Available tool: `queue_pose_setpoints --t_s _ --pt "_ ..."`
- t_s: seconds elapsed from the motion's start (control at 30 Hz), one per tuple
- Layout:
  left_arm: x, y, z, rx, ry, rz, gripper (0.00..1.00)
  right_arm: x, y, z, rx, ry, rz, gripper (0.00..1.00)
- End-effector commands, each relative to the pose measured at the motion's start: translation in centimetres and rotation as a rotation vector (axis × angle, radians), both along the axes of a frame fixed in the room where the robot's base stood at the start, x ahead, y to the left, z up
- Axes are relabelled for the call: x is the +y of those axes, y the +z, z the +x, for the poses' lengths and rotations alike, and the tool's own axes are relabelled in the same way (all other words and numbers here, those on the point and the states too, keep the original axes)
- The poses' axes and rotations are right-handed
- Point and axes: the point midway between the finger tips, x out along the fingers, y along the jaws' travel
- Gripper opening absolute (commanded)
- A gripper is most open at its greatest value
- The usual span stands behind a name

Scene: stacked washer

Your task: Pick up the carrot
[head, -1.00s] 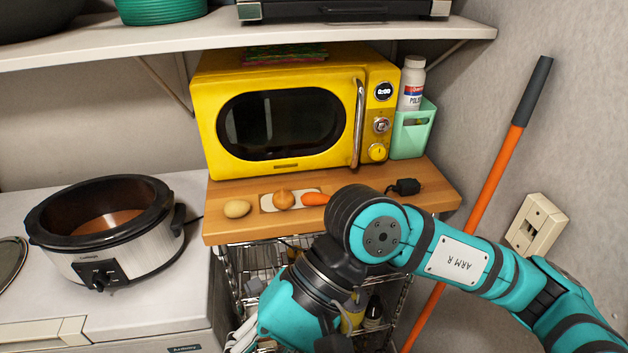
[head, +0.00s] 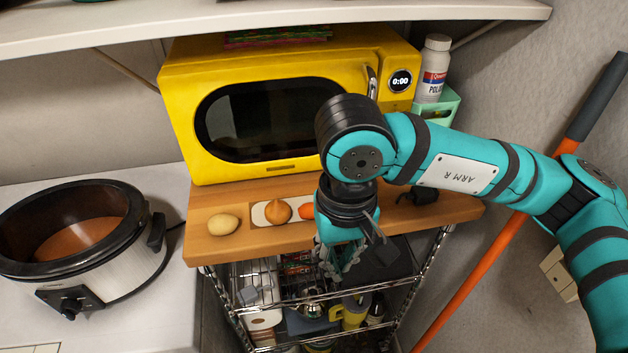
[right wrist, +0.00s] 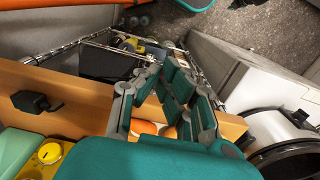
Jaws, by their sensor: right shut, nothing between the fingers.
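The orange carrot (head: 307,211) lies on the wooden board (head: 229,245) in front of the yellow microwave, right of an onion (head: 277,212). My right arm hides most of it in the head view. In the right wrist view the carrot (right wrist: 143,127) shows partly, between my finger links. My right gripper (head: 340,266) is shut and empty, just in front of the board's edge, over the wire rack. It also shows in the right wrist view (right wrist: 178,72). My left gripper is in neither view.
A potato (head: 223,224) sits left of the onion. A black plug-like item (head: 425,195) lies at the board's right. The microwave (head: 180,95) stands behind, a slow cooker (head: 125,279) is at left, and a wire rack (head: 240,309) is below. An orange pole (head: 470,271) leans at right.

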Motion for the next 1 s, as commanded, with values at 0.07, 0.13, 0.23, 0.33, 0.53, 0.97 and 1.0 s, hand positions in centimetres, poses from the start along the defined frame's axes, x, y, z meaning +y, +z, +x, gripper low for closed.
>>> queue_pose_setpoints --t_s 0.07,0.13,0.23,0.33,0.53,0.97,1.0 --pt "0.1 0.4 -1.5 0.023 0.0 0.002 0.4 0.2 0.2 1.1 0.003 -0.004 0.0 0.0" --pt "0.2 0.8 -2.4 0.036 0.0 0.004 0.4 0.5 0.3 2.4 0.002 -0.005 0.0 0.0" --pt "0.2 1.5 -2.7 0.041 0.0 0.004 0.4 1.0 0.3 4.5 0.003 -0.006 0.0 0.0" --pt "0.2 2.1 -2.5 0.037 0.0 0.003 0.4 1.4 0.3 6.7 0.004 -0.005 0.0 0.0" --pt "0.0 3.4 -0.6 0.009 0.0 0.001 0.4 2.2 0.3 11.0 0.004 -0.004 0.0 0.0" --pt "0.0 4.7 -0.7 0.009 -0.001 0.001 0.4 4.0 0.1 19.5 0.002 -0.002 0.002 0.0" --pt "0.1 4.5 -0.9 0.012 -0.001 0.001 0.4 4.0 -0.4 19.9 0.005 -0.002 0.0 0.0"
